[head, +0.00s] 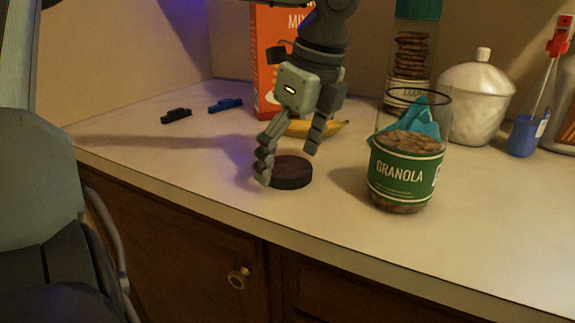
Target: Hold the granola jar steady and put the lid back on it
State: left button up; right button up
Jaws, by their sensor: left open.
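The granola jar (400,178) stands upright and open on the counter, right of centre. It is clear glass with a green label and granola inside. A dark brown round lid (291,173) lies flat on the counter to the left of the jar. My left gripper (288,167) is open and points down over the lid. One finger is at the lid's left edge and the other is raised above its right side; I cannot tell whether either touches it. My right gripper is not in view.
Behind the gripper are an orange mix box (267,62) and a banana (326,129). Blue (225,105) and black (176,115) clips lie left.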

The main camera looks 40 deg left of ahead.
aim_at(287, 167)
pick_arm(q)
jog(key=shift+c, duration=0.6)
jog(key=c, duration=0.7)
jog(key=shift+c, duration=0.2)
jog(key=shift+r, duration=0.1)
jog(key=shift+r, duration=0.2)
notch_tip(287, 167, up, 4)
jog(key=shift+s+a+f+b, duration=0.1)
jog(key=shift+s+a+b, duration=0.05)
jog(key=shift+b, duration=0.25)
jog(key=s+a+r+b, duration=0.1)
jog(key=s+a+r, duration=0.5)
jog(key=s, duration=0.3)
jog(key=shift+a+r, duration=0.25)
jog(key=shift+r, duration=0.05)
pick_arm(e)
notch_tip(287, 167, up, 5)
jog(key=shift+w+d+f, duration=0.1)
pick_arm(q)
jog(key=shift+s, duration=0.1)
